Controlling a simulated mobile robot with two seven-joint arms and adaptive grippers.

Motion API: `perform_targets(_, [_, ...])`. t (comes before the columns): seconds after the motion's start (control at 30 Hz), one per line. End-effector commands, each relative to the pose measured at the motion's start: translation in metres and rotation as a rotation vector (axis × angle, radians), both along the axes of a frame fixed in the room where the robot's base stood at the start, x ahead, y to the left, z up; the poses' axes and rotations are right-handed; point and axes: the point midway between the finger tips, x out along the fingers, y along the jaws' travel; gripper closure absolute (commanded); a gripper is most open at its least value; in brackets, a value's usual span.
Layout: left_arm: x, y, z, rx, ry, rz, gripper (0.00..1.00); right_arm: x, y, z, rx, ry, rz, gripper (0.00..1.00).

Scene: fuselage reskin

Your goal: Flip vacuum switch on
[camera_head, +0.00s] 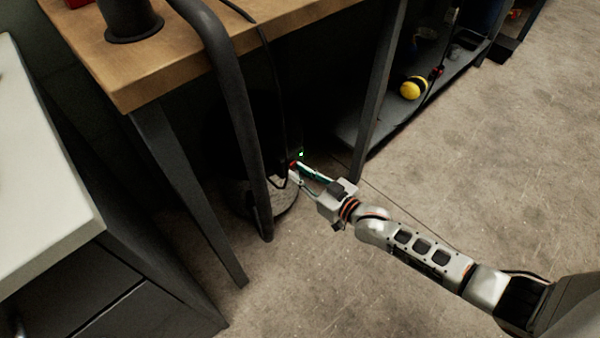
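The vacuum (235,195) is a dark, rounded body with a lighter lower part, standing on the floor in shadow under the wooden workbench. A small green light (301,153) glows on its right side, with a small red spot just below it. My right gripper (296,172) reaches in from the right, with its fingertips at the red spot beside the green light. Whether the fingers touch the switch, and how far apart they are, is too small and dark to tell. My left gripper is not in view.
A thick dark hose (232,95) hangs over the edge of the wooden workbench (165,75). Bench legs (185,190) stand left and right of the vacuum. A low shelf (360,118) with a yellow item (413,88) lies behind. A white-topped cabinet (45,190) is at left; the right floor is clear.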

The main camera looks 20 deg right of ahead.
Motion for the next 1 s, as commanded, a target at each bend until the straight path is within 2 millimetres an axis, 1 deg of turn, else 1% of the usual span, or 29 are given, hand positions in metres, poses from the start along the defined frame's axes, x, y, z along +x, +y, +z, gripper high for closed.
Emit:
perform_targets(0.07, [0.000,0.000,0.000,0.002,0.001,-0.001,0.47,0.000,0.000,0.000,0.000,0.001,0.000,0.67])
perform_targets(0.37, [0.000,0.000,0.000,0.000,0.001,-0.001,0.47,0.000,0.000,0.000,0.001,0.000,0.000,0.67])
perform_targets(0.47, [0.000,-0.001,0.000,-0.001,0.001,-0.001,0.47,-0.004,-0.001,0.000,0.001,0.001,0.000,0.67])
perform_targets(0.57, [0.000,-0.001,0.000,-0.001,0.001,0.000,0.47,-0.014,-0.005,0.000,0.001,0.003,0.000,0.67])
perform_targets(0.67, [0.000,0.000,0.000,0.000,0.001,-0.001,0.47,-0.030,-0.011,0.003,0.000,0.002,0.000,0.67])
perform_targets(0.8, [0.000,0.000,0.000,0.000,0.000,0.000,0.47,-0.057,-0.020,0.006,0.000,0.003,0.001,0.67])
perform_targets(1.0, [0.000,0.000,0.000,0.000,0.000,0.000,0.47,-0.090,-0.032,0.012,-0.001,0.003,0.001,0.67])
